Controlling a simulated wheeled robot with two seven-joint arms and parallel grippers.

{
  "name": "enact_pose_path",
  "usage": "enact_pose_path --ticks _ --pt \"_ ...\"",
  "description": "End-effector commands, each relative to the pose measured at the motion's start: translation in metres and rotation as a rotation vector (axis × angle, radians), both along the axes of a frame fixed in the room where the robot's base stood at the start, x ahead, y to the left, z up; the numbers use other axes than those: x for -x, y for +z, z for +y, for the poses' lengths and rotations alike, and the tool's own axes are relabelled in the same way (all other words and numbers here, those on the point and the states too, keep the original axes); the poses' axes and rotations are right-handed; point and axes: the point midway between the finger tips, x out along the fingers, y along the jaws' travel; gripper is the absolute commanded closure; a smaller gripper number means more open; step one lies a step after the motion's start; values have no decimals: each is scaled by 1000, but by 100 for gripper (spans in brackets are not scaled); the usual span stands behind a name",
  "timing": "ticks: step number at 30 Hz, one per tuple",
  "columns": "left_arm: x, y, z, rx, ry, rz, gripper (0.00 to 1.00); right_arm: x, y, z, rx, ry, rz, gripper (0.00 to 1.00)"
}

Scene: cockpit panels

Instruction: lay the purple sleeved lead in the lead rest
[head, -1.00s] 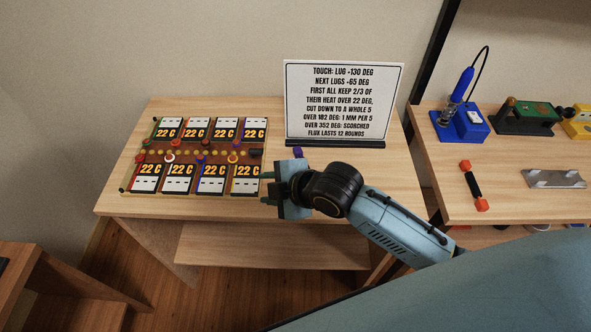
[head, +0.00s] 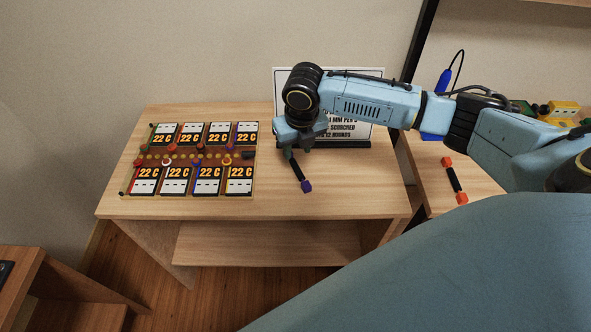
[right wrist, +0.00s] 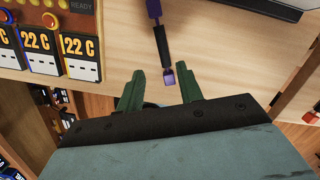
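The purple sleeved lead lies on the wooden table right of the heat panel. Its black sleeve (head: 297,169) and one purple end (head: 306,187) show in the head view; its other end is hidden under my right gripper (head: 291,149). In the right wrist view the lead's black sleeve (right wrist: 162,46) runs away from the gripper. Its near purple end (right wrist: 168,79) appears between the two green fingers of my right gripper (right wrist: 160,70), which stand apart and do not close on it. No lead rest can be made out now. My left gripper is not in view.
The heat panel (head: 190,159), with several "22 C" displays, is left of the lead. A notice sign (head: 340,75) stands behind, partly covered by my right arm. A red-ended black lead (head: 454,180) lies on the right table. The table front is clear.

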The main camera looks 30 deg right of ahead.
Motion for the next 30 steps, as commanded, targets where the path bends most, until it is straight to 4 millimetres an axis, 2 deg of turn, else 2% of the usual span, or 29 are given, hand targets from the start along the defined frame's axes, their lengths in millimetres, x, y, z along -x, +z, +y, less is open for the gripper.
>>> enact_pose_path --ticks 1,3,11,19,22,29,30 --pt "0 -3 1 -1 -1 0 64 -1 -12 0 0 0 3 64" --pt "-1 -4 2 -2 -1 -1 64 -3 -22 0 0 0 2 64" --pt "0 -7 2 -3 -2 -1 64 -6 -42 -2 -1 0 -1 64" --pt "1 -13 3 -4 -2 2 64 -11 -80 -7 -2 -1 -1 64" --pt "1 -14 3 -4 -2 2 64 -12 -87 -8 -1 -1 -2 64" --pt "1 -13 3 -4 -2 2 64 -12 -87 -8 -1 0 -3 64" --pt "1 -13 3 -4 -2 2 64 -12 -87 -8 -1 0 -3 68"
